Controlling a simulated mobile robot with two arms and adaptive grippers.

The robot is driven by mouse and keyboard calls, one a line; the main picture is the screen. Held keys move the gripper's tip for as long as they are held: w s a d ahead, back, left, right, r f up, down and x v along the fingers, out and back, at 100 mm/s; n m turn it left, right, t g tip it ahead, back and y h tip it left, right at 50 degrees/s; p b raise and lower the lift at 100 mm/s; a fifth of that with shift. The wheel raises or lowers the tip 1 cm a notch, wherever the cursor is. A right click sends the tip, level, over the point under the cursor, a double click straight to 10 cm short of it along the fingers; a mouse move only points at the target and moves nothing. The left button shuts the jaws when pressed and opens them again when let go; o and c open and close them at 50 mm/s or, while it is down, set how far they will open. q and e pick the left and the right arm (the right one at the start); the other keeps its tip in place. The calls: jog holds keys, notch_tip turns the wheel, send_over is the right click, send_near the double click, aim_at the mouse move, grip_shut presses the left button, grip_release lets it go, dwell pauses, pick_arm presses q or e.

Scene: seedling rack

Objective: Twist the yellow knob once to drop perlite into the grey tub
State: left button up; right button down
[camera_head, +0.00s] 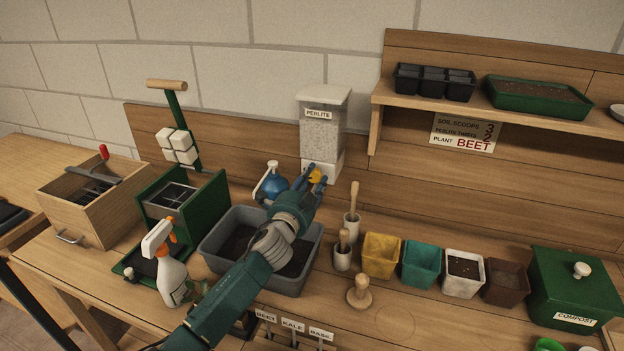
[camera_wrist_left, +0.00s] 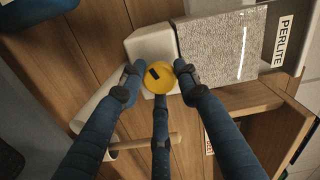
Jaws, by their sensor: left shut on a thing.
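The perlite dispenser (camera_head: 322,135) is mounted on the wooden back panel, with a clear body full of pale grains and a white lower part. Its yellow knob (camera_head: 316,176) is at the front of that lower part. My left gripper (camera_head: 312,180) has its blue fingers around the knob. The left wrist view shows the yellow knob (camera_wrist_left: 157,77) with a dark mark on its face, held between the fingers. The grey tub (camera_head: 312,262) holds dark soil and stands below, partly hidden by my left arm. My right gripper is not in view.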

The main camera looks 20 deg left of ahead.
pick_arm(q)
jog(key=shift+d+r+m, duration=0.15)
jog(key=shift+m, duration=0.7)
jog(key=shift+d+r+m, duration=0.1)
jog(key=shift+r+m, duration=0.05)
jog(key=shift+m, duration=0.7)
jog(key=shift+f, duration=0.1)
jog(key=shift+d, duration=0.1)
jog(key=o, duration=1)
jog(key=shift+o, duration=0.7)
jog(key=shift+d+f, duration=0.1)
jog(key=shift+d, duration=0.05)
jog(key=shift+s+a+f, duration=0.15)
jog(key=shift+s+a, duration=0.05)
jog(key=shift+s, duration=0.1)
jog(key=s, duration=1.1)
jog(key=shift+s, duration=0.2)
